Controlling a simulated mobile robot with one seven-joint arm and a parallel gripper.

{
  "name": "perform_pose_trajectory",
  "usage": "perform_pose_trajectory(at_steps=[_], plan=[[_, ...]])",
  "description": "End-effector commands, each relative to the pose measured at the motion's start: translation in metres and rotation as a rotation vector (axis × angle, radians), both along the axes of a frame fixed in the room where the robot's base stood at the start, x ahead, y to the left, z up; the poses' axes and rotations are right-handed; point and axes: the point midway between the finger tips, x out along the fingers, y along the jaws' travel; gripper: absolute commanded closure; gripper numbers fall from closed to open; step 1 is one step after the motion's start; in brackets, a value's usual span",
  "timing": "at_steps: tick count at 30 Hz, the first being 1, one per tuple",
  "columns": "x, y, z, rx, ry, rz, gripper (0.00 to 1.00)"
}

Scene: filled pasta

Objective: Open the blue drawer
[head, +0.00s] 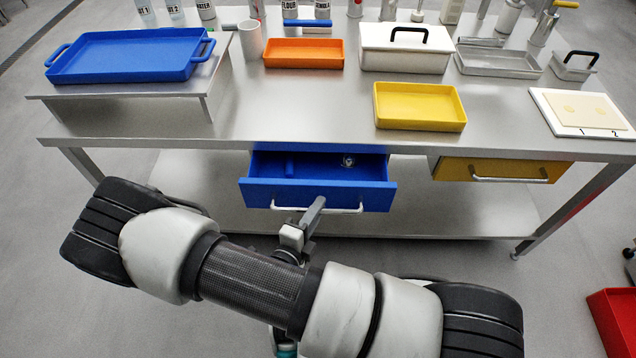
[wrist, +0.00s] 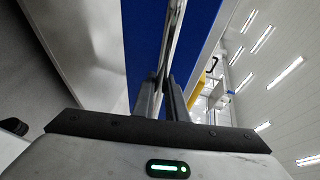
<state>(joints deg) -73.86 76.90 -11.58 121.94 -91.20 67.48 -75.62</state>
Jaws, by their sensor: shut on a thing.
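The blue drawer (head: 318,192) under the steel table is pulled out toward me, and its inside shows. A silver bar handle (head: 345,210) runs along the drawer front. My gripper (head: 312,212) is at the middle of this handle, shut on it. In the wrist view the fingers (wrist: 167,95) close around the handle (wrist: 175,40), with the blue drawer front (wrist: 145,50) beside it. The fingertips are partly hidden in the head view.
A yellow drawer (head: 490,170) to the right looks shut. On the table (head: 310,110) stand a blue tray (head: 125,60), an orange tray (head: 303,55), a yellow tray (head: 420,107) and a white box (head: 405,50). A red bin (head: 612,315) is on the floor at right.

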Motion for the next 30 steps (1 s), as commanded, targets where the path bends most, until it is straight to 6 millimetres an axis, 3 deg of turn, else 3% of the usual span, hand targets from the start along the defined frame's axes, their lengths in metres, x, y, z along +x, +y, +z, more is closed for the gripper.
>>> perform_pose_trajectory(at_steps=[6, 15, 21, 30], plan=[[-0.058, 0.002, 0.001, -0.003, 0.000, 0.003, 1.00], [-0.112, 0.004, 0.001, -0.002, -0.002, 0.002, 1.00], [-0.129, 0.004, 0.001, 0.000, -0.003, 0.000, 1.00], [-0.134, 0.005, 0.001, -0.001, -0.004, 0.000, 1.00]])
